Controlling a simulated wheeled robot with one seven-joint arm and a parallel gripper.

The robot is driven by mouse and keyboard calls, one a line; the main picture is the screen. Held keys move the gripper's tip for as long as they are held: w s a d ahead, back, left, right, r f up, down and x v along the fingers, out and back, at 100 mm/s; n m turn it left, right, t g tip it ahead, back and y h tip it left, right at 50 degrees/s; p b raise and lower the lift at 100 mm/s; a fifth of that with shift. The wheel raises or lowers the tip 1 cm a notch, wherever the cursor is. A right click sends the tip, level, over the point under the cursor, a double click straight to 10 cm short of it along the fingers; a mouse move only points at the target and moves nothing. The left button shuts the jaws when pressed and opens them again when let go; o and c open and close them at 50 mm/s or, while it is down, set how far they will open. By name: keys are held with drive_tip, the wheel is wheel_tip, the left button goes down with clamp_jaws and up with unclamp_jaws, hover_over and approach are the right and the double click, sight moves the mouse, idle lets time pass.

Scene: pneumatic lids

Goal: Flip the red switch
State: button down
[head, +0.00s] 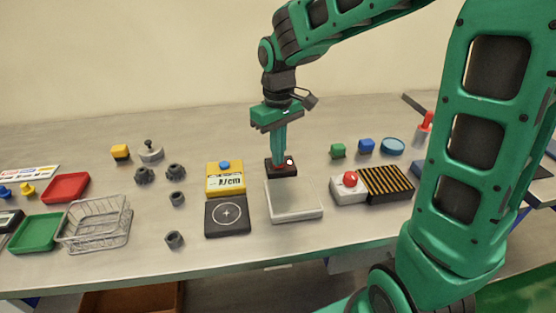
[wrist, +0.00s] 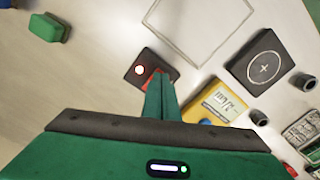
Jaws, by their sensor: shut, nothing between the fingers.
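The red switch is a small dark box with a red rocker and a glowing round lamp. In the head view the switch box (head: 288,173) stands on the table behind the white square tray. In the wrist view the switch box (wrist: 131,76) shows its lamp lit, white with a red rim. My gripper (head: 278,162) is shut and empty, pointing down with its tips at the red rocker. In the wrist view my gripper (wrist: 161,78) hides part of the rocker. I cannot tell whether the tips touch it or which way it is tipped.
A white tray (head: 294,214) lies in front of the switch. A yellow meter (head: 225,185) and dark pad (head: 228,228) stand left. A white box with a red button (head: 350,179) and striped block (head: 386,184) stand right. Green and blue blocks (head: 338,150) lie behind them.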

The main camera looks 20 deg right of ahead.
wheel_tip(320, 180, up, 7)
idle(0.9)
idle(0.4)
drive_tip(key=s+d+m, duration=0.1)
drive_tip(key=s+d, duration=0.2)
drive_tip(key=d, duration=0.1)
drive_tip(key=s+d+f+m, duration=0.1)
drive_tip(key=s+d+m, duration=0.1)
drive_tip(key=s+d, duration=0.2)
drive_tip(key=s+d+m, duration=0.2)
drive_tip(key=s+d, duration=0.2)
drive_tip(key=shift+s+d+f+h, duration=0.25)
drive_tip(key=shift+d+f+h, duration=0.05)
drive_tip(key=shift+f, duration=0.05)
drive_tip(key=s+d+f+m, duration=0.1)
drive_tip(key=s, duration=0.3)
drive_tip(key=s+d+f+m, duration=0.1)
drive_tip(key=s+d+m, duration=0.1)
drive_tip(key=s, duration=0.2)
drive_tip(key=s+d+f+m, duration=0.1)
drive_tip(key=s+d+f, duration=0.1)
drive_tip(key=s, duration=0.3)
drive_tip(key=shift+d+f+m, duration=0.1)
drive_tip(key=shift+d+m, duration=0.05)
drive_tip(key=shift+m, duration=0.25)
drive_tip(key=shift+s+f+y, duration=0.2)
drive_tip(key=shift+s+y, duration=0.2)
